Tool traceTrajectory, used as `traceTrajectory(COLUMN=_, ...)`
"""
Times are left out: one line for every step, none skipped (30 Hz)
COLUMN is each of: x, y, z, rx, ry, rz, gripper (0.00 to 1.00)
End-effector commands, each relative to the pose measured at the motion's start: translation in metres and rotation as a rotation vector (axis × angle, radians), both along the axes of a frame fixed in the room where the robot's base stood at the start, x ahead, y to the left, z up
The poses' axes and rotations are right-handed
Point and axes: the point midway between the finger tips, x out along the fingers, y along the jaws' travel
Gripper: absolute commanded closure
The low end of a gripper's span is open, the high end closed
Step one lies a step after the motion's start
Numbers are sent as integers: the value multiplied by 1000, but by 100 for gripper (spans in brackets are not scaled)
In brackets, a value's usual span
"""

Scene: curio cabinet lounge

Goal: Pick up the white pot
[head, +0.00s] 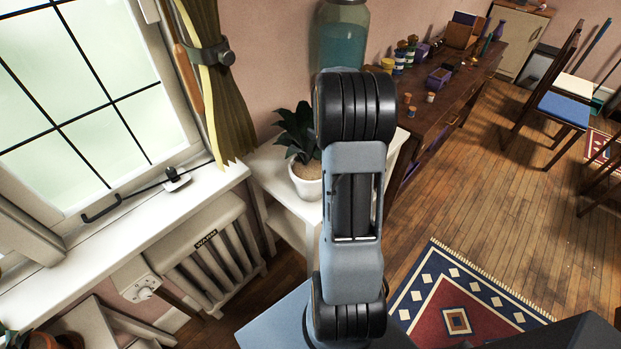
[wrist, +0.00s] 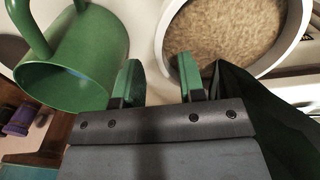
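The white pot (head: 306,187) stands upright on a small white table (head: 268,165) by the window, with a dark-leaved plant (head: 298,130) growing from it. In the wrist view the pot's white rim (wrist: 162,42) circles light brown soil at the upper right. My gripper (wrist: 159,80) is open, with its green-padded fingers apart. The right finger overlaps the near left part of the pot's rim; the left finger is outside it. I cannot tell whether either finger touches the pot. In the head view my arm hides the gripper.
A green vessel with a handle (wrist: 75,62) lies close to the left finger in the wrist view. Dark leaves (wrist: 245,105) crowd the gripper's right side. A wooden sideboard (head: 450,90) with small jars stands to the right. The radiator (head: 210,250) and windowsill are left.

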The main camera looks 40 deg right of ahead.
Motion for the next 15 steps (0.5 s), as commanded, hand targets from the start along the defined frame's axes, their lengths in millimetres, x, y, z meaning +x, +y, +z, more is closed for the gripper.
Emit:
traceTrajectory(x=0, y=0, z=-4, rx=2, ry=2, rz=0, gripper=63)
traceTrajectory(x=0, y=0, z=-5, rx=1, ry=1, rz=0, gripper=63)
traceTrajectory(x=0, y=0, z=-7, rx=1, ry=1, rz=0, gripper=63)
traceTrajectory(x=0, y=0, z=-8, rx=0, ry=0, rz=0, gripper=63)
traceTrajectory(x=0, y=0, z=-8, rx=0, ry=0, rz=0, gripper=63)
traceTrajectory(x=0, y=0, z=-8, rx=0, ry=0, rz=0, gripper=63)
traceTrajectory(x=0, y=0, z=-8, rx=0, ry=0, rz=0, gripper=63)
traceTrajectory(x=0, y=0, z=-8, rx=0, ry=0, rz=0, gripper=63)
traceTrajectory(x=0, y=0, z=-8, rx=0, ry=0, rz=0, gripper=63)
traceTrajectory(x=0, y=0, z=-8, rx=0, ry=0, rz=0, gripper=63)
traceTrajectory(x=0, y=0, z=-8, rx=0, ry=0, rz=0, gripper=63)
traceTrajectory(x=0, y=0, z=-8, rx=0, ry=0, rz=0, gripper=67)
traceTrajectory(x=0, y=0, z=-8, rx=0, ry=0, rz=0, gripper=70)
traceTrajectory(x=0, y=0, z=-8, rx=0, ry=0, rz=0, gripper=73)
traceTrajectory(x=0, y=0, z=-8, rx=0, ry=0, rz=0, gripper=77)
